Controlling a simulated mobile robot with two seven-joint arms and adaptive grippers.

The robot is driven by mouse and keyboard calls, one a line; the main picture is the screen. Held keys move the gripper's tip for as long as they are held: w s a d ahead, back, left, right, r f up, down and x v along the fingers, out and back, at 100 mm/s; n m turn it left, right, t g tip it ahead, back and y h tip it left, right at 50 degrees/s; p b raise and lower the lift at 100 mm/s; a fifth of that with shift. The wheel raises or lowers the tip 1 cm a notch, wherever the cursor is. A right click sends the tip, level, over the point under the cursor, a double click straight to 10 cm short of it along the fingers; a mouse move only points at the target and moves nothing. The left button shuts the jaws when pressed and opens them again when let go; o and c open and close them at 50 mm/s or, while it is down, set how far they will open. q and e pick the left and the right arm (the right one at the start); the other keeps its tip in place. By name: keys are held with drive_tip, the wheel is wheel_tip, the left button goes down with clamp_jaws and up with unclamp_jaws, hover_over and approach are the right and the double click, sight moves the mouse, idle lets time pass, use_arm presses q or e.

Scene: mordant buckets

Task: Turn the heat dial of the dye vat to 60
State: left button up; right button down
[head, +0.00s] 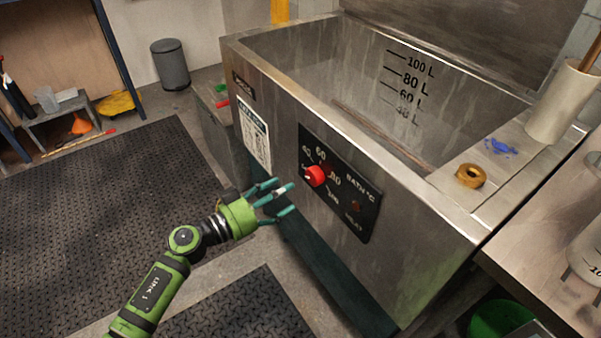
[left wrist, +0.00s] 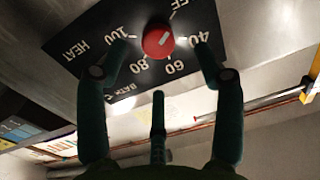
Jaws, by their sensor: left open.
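The dye vat (head: 270,125) is a large steel tub with a black control panel (head: 352,205) on its front. The red heat dial (head: 316,176) sits on this panel, among white numbers. In the left wrist view the dial (left wrist: 158,40) is near the top, with a white mark slanting to the upper right, towards the OFF side; its exact reading is unclear. My left gripper (head: 284,196) is open, its dark green fingers just short of the dial. In the left wrist view two fingertips (left wrist: 162,39) flank the dial, with a third finger below. My right gripper is out of view.
A brass-coloured ring (head: 470,175) and blue powder (head: 500,147) lie on the vat's right ledge beside a beige pot (head: 563,105). A white notice (head: 254,133) is on the vat's front, left of the panel. Floor mats (head: 110,210) lie in front; that space is clear.

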sight(310, 178)
use_arm(q)
drive_tip(key=shift+m, duration=0.3)
drive_tip(key=shift+s+d+r+b+x, duration=0.1)
drive_tip(key=shift+r+b+x, duration=0.1)
drive_tip(key=shift+x, duration=1.05)
drive_tip(key=shift+s+d+r+b+x, duration=0.1)
drive_tip(key=shift+b+x, duration=0.1)
drive_tip(key=shift+x, duration=1.05)
drive_tip(key=shift+s+r+b+x, duration=0.1)
drive_tip(key=shift+b+x, duration=0.1)
drive_tip(key=shift+x, duration=1.1)
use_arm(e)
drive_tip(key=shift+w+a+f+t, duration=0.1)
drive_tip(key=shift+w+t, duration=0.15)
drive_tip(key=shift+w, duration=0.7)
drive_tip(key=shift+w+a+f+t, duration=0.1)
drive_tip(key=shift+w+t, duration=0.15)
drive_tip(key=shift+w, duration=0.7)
use_arm(q)
drive_tip(key=c, duration=1.1)
